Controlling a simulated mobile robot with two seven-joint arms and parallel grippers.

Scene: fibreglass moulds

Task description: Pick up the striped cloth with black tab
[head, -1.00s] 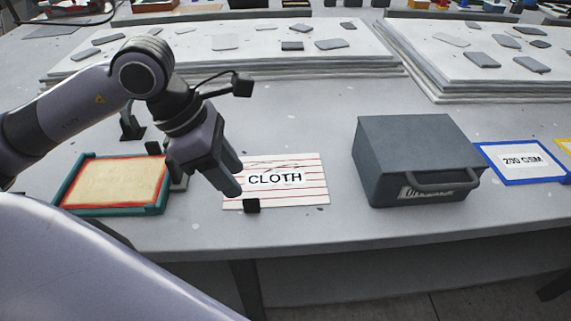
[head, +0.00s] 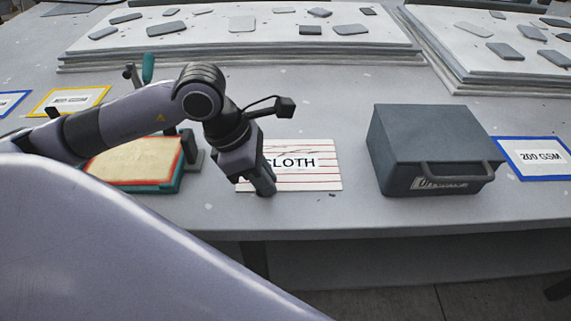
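The striped cloth (head: 315,178) lies flat on the table, white with thin red lines and the printed word CLOTH. My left gripper (head: 264,190) points down over the cloth's left front part. It covers the first letter and the front edge where the black tab was visible earlier. The tab is hidden now, and I cannot tell whether the fingers touch it or how far apart they are. My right gripper is not in view.
A green-framed tray (head: 135,164) stands left of the cloth, partly behind my arm. A grey case (head: 435,145) with a handle stands to its right, beside a blue-edged 200 GSM card (head: 535,158). Stacked white sheets (head: 235,42) with grey pieces lie behind.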

